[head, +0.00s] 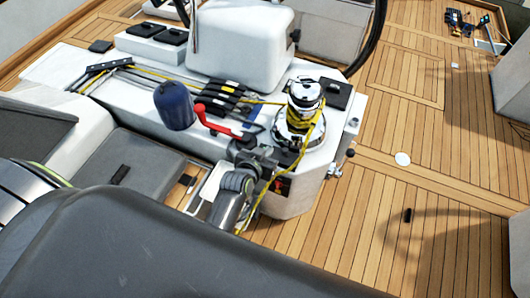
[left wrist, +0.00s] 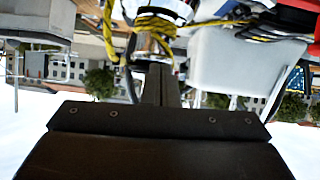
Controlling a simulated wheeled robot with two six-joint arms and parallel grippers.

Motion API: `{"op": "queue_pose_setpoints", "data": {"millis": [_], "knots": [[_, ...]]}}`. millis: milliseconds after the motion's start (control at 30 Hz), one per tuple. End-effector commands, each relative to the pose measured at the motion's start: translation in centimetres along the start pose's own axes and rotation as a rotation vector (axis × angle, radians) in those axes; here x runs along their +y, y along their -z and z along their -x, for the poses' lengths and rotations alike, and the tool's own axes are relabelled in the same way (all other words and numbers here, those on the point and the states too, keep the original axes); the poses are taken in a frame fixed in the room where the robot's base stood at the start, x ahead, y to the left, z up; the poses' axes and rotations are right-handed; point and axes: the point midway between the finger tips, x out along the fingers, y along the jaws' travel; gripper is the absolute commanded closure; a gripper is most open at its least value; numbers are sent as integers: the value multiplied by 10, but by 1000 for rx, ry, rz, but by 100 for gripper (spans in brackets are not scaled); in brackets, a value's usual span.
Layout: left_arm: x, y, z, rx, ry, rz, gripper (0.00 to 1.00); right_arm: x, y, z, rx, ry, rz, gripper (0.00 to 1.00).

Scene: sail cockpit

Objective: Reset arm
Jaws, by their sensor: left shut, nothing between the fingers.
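My left gripper (head: 268,156) is over the white cockpit console, just left of and below the chrome winch (head: 304,96). Its arm comes up from the bottom of the head view. In the left wrist view, the fingers of my left gripper (left wrist: 161,84) are together with nothing between them. The winch has yellow rope (head: 302,116) wound around it. In the left wrist view the yellow rope (left wrist: 155,24) lies beyond the fingertips. My right gripper is not in view.
A red lever (head: 213,121) and a dark blue cylinder (head: 174,105) are close to the left of the gripper. Black rope clutches (head: 226,97) lie behind. The teak deck (head: 385,215) at right is mostly clear.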

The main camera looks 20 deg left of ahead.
Motion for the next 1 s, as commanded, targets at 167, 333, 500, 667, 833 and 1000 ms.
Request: {"op": "queue_pose_setpoints", "data": {"millis": [167, 333, 500, 667, 833, 1000], "knots": [[0, 3, 12, 0, 0, 1, 100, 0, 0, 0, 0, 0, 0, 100], [0, 3, 15, -2, 0, 0, 100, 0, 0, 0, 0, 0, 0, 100], [-4, -36, 4, -54, 3, -2, 100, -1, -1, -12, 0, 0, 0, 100], [-18, -143, -13, -203, 15, -4, 100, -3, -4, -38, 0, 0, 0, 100], [-41, -273, -12, -388, 41, -4, 100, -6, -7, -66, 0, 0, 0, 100], [-70, -399, 13, -573, 77, -2, 100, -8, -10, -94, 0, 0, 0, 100]]}}
